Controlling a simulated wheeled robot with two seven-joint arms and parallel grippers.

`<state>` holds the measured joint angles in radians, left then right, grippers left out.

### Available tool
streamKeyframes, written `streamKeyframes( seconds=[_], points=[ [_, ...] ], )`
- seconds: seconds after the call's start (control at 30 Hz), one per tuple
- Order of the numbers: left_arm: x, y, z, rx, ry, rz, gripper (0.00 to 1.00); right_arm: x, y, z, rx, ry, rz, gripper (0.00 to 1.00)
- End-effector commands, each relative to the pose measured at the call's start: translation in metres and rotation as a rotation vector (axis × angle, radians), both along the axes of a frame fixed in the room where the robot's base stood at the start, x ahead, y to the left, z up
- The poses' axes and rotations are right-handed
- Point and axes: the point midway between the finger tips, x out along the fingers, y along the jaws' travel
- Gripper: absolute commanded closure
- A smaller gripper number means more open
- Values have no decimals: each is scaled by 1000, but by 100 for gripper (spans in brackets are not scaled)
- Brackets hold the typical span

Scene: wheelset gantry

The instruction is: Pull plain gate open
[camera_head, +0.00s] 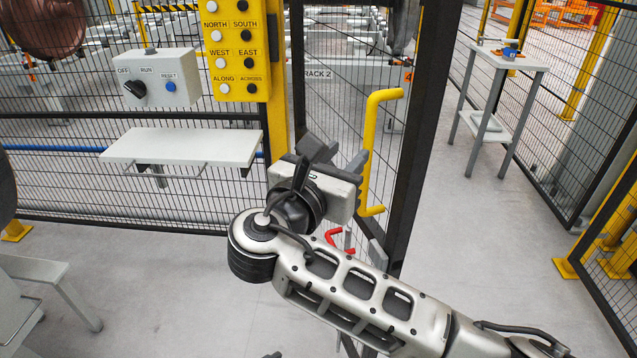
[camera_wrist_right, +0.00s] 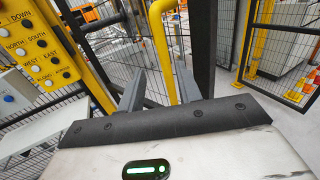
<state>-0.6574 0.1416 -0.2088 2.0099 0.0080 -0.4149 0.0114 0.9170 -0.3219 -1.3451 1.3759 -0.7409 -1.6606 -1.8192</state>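The plain gate (camera_head: 415,125) is a dark-framed mesh panel in the middle of the head view. A yellow bar handle (camera_head: 374,150) is fixed upright on it. My right gripper (camera_head: 338,157) is at the handle's lower half, just left of it in the head view. In the right wrist view, the yellow handle (camera_wrist_right: 163,48) shows between the two spread grey fingers (camera_wrist_right: 160,86). The gripper is open, and I cannot tell whether a finger touches the bar. My left gripper is not in view.
A yellow button panel (camera_head: 238,50) and a grey switch box (camera_head: 158,78) stand left of the gate, above a white shelf (camera_head: 185,146). A red lever (camera_head: 340,238) sits low by the gate. A small table (camera_head: 500,58) stands at right. Floor (camera_head: 490,240) right of the gate is clear.

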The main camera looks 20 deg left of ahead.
Motion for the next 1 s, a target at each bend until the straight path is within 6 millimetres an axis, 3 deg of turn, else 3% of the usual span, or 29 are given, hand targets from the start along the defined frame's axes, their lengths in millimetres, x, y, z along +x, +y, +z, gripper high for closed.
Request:
streamKeyframes(
  seconds=[0.1, 0.3, 0.5, 0.73, 0.77, 0.87, 0.97, 1.0],
  points=[
    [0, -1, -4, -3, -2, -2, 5, -29, 5, -2, 3, 1, 6, 65],
    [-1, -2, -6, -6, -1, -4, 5, -61, 10, 0, 1, -1, 4, 65],
    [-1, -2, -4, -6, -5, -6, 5, -73, 11, 1, 1, -2, 2, 65],
    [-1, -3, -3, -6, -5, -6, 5, -74, 11, 1, 0, -2, 2, 65],
    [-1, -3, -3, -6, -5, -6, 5, -74, 11, 1, 0, -2, 2, 68],
    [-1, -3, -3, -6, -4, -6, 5, -70, 10, -4, 27, 21, 7, 96],
    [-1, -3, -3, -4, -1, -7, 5, -57, 6, -27, 175, 124, 34, 100],
    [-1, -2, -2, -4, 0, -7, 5, -49, 2, -43, 286, 192, 43, 100]
  ],
)
